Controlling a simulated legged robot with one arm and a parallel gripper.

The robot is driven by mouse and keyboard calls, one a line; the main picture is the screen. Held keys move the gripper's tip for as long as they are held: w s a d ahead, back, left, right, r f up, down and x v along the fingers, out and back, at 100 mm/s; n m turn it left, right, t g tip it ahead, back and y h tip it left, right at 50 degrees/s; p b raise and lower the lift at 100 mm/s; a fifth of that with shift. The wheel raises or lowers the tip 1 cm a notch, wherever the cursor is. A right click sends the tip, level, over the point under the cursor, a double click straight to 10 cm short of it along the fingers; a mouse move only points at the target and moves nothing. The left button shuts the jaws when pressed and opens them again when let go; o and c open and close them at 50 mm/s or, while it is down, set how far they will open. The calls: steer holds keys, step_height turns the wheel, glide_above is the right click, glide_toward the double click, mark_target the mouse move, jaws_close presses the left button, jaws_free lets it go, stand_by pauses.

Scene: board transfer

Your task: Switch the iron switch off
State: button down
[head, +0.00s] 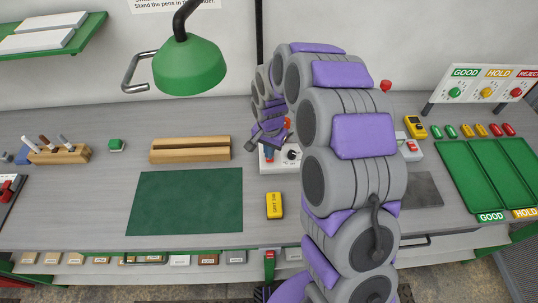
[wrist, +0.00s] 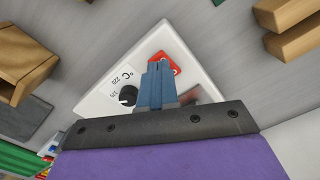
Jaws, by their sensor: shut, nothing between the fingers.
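The iron's control box is a white unit with a black temperature dial (wrist: 128,95) and a red rocker switch (wrist: 163,61). In the wrist view its white face (wrist: 100,103) fills the middle. My gripper (wrist: 157,72) is shut and empty, its blue-grey fingertips at the red switch and covering part of it. I cannot tell whether they touch it or which way the rocker is set. In the head view the white box (head: 292,168) sits on the bench behind my arm, partly hidden, with my gripper (head: 268,155) over its left part.
A wooden block (head: 190,150) lies left of the box, and a green mat (head: 185,205) in front of that. A yellow block (head: 274,205) lies in front of the box. A green lamp (head: 190,65) hangs at upper left. Green trays (head: 465,170) stand at the right.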

steer(key=shift+f, duration=0.75)
stand_by(0.3)
steer(key=shift+r, duration=0.1)
steer(key=shift+r+p, duration=1.1)
steer(key=shift+r, duration=2.3)
steer(key=shift+r, duration=0.1)
steer(key=s+d+r+n, duration=0.2)
steer(key=s+d+r, duration=0.1)
steer(key=s+r, duration=0.4)
steer(key=s+d+r+n, duration=0.1)
steer(key=s+d+r, duration=0.3)
steer(key=s, duration=0.6)
steer(key=s+d+r+n+g, duration=0.1)
steer(key=s+d, duration=0.1)
steer(key=s, duration=0.7)
steer(key=s+d+r+n+b, duration=0.1)
steer(key=s+n, duration=0.1)
steer(key=s, duration=0.8)
steer(key=shift+d+g, duration=0.35)
steer(key=shift+g, duration=0.05)
